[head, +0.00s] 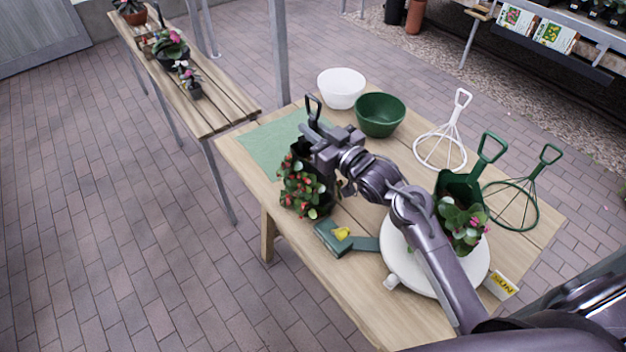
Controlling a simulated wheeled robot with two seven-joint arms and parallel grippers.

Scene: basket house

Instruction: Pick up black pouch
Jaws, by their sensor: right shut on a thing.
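The black pouch (326,203) is at the left part of the wooden table (405,325), beside the green mat. It holds a leafy plant with red and pink flowers (301,188), and a black loop handle rises above it. My right arm reaches across the table from the lower right. My right gripper (316,147) is shut on the pouch near its upper part, and the fingertips are partly hidden. I cannot tell whether the pouch touches the table. My left gripper is out of view.
A green mat (262,147), white bowl (341,88), green bowl (380,115) and wire whisk-like stands (440,148) lie behind. A green tool (338,238) lies in front. A green pouch (459,190) stands at a white round tray (408,262), right. Another bench stands left.

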